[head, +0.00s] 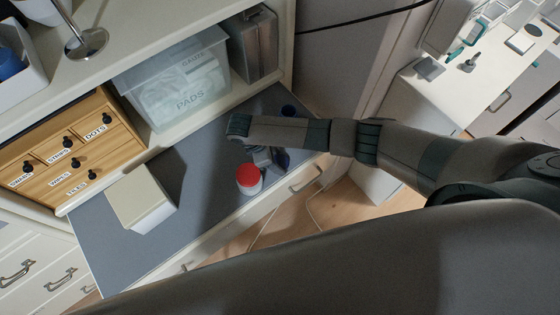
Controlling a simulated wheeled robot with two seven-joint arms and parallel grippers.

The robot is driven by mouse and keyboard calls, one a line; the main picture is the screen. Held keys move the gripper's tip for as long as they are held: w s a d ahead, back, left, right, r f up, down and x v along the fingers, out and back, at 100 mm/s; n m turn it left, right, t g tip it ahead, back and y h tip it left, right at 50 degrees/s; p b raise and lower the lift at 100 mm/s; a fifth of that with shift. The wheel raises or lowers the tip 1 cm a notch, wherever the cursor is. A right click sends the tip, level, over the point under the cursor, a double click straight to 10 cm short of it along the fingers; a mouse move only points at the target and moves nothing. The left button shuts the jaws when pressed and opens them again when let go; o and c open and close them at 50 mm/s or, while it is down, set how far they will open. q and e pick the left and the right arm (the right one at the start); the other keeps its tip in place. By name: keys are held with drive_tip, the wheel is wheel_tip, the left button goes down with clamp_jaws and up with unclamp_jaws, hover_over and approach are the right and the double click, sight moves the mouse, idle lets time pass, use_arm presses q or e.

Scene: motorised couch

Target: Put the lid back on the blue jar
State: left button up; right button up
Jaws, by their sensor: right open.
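A dark blue object (282,158), which looks like the blue jar, stands on the grey pull-out surface, partly hidden by my right arm and gripper; I cannot make out its top. A small dark blue round piece (288,110), which may be its lid, lies beyond my right arm near the surface's far right end. My right gripper (263,157) is open, pointing down below my forearm, close beside the blue object; I cannot tell whether they touch. My left gripper is not in view.
A white jar with a red lid (249,179) stands just in front of my right gripper. A cream box (139,196) sits on the left of the grey surface (190,225). Labelled wooden drawers (70,150) and a clear PADS bin (180,90) stand behind. The surface's middle is clear.

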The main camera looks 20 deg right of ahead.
sight(277, 162)
drive_tip(key=shift+c, duration=0.7)
drive_tip(key=c, duration=0.7)
drive_tip(key=shift+o, duration=0.2)
drive_tip(key=shift+r, duration=0.1)
drive_tip(key=shift+r+b, duration=0.4)
drive_tip(key=shift+r, duration=0.35)
wheel_tip(277, 162, up, 2)
drive_tip(key=shift+r+b, duration=0.1)
drive_tip(key=shift+b, duration=0.5)
drive_tip(key=s+d+r+b, duration=0.1)
drive_tip(key=s+d+r, duration=0.6)
drive_tip(key=d, duration=0.2)
drive_tip(key=shift+s, duration=0.25)
